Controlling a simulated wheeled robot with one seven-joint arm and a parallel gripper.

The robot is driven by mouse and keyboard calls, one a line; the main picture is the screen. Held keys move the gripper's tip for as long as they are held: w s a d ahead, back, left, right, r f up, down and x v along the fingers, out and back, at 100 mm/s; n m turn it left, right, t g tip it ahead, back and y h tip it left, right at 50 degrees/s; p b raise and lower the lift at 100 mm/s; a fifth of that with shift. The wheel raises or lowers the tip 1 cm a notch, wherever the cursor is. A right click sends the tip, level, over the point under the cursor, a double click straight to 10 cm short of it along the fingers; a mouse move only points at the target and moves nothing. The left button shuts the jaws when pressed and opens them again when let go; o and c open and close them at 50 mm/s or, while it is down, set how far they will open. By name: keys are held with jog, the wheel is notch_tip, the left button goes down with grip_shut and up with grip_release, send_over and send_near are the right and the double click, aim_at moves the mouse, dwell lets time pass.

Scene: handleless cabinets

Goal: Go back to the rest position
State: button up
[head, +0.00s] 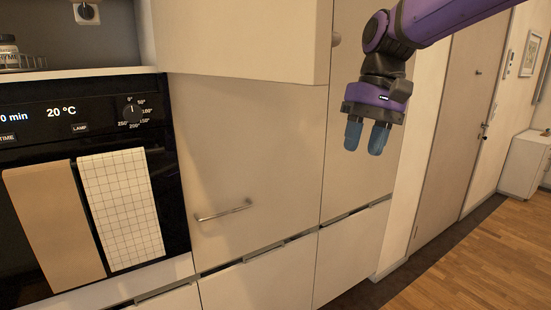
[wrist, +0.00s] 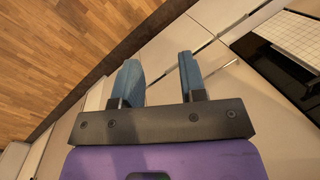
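My gripper (head: 367,136) hangs from my purple arm at the upper right of the head view, pointing down. Its two blue fingers are apart with nothing between them. In the wrist view my gripper (wrist: 160,80) also shows a clear gap between the fingers, with cabinet fronts and floor beyond. It is in front of the tall cabinet panel and appears to touch nothing.
A cabinet door with a bar handle (head: 224,211) is left of my gripper. An oven (head: 84,130) with two hanging towels (head: 122,208) is at the left. An upper cabinet (head: 240,38) juts out above. Open wooden floor (head: 470,265) lies at the right.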

jog(key=s+d+f+t+h, duration=0.1)
jog(key=s+d+f+t, duration=0.1)
jog(key=s+d, duration=0.5)
jog(key=s+d+f+m+t+h, duration=0.1)
jog(key=s+d+f+t, duration=0.1)
jog(key=s+d+t, duration=0.2)
jog(key=s+d, duration=0.3)
jog(key=s, duration=0.4)
jog(key=shift+s+d+f+t, duration=0.4)
jog(key=shift+w+d, duration=0.1)
